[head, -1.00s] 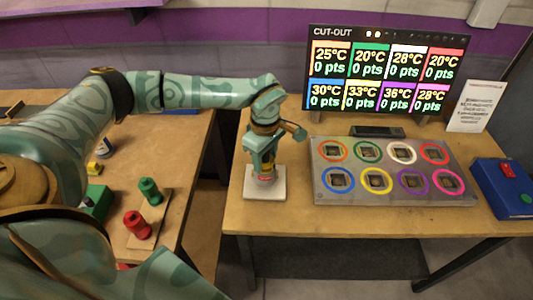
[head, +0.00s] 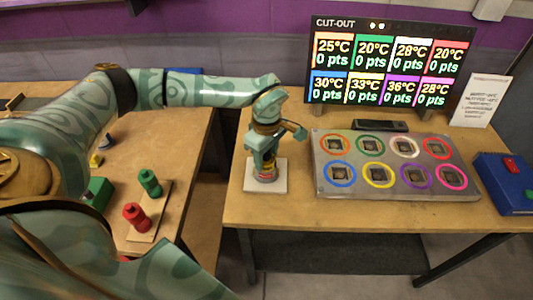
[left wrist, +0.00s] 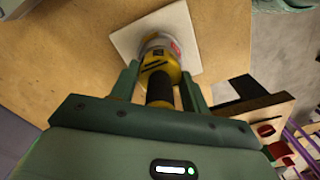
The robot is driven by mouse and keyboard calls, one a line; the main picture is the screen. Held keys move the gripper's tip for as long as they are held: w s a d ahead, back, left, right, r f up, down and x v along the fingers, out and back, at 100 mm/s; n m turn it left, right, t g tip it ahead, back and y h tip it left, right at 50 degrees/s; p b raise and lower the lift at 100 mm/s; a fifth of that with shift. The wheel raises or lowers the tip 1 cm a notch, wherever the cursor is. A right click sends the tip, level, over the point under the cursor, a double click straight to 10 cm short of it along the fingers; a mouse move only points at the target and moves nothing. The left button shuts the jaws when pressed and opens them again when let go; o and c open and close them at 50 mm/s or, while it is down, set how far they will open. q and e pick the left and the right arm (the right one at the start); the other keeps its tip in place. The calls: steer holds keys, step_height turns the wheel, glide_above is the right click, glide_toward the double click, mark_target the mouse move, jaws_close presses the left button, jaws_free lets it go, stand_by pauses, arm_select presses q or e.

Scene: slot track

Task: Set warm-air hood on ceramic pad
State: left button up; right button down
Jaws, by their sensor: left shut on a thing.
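The warm-air hood (left wrist: 160,60), yellow with a silver end and a red label, stands upright over the white ceramic pad (left wrist: 126,38). In the head view the hood (head: 266,177) is mostly covered by my gripper, above the middle of the pad (head: 249,188). My left gripper (left wrist: 160,88) is shut on the hood's dark, narrow part, one finger on each side. In the head view my left gripper (head: 263,163) points down over the pad. I cannot tell whether the hood touches the pad. My right gripper is not in view.
A grey plate (head: 322,190) with coloured rings lies right of the pad. Behind it stands the CUT-OUT display (head: 388,64); a blue box (head: 500,190) is at far right. Green (head: 150,183) and red (head: 136,216) pegs stand on the left table, across a gap.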

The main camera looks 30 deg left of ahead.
arm_select(q)
steer(key=o, duration=1.5)
steer(key=shift+o, duration=0.2)
step_height(320, 180, up, 16)
steer(key=p, duration=0.3)
steer(key=shift+r+p, duration=0.15)
steer(key=shift+p, duration=0.15)
